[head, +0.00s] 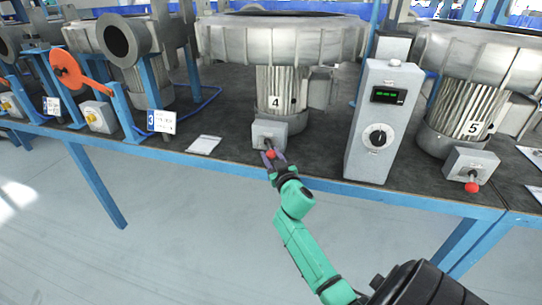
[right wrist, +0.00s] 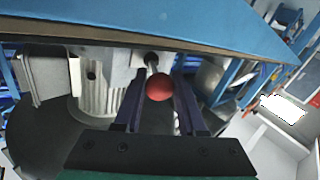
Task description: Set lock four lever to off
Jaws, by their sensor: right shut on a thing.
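The lock four lever has a red ball knob (head: 271,154) on a short stem, at the front of a grey box (head: 268,132) below the motor marked 4 (head: 281,88). My right gripper (head: 273,159) reaches up to it from below in the head view. In the right wrist view the red knob (right wrist: 160,87) sits between the two dark fingers (right wrist: 160,105), and the fingers are shut on it. The stem (right wrist: 152,63) runs from the knob toward the box. My left gripper is not in view.
A grey control box (head: 385,122) with a dial and green display stands right of blower 4. Another red-knobbed lever (head: 472,187) is on the box by blower 5. The blue bench edge (head: 330,186) runs below. A white sheet (head: 204,145) lies to the left.

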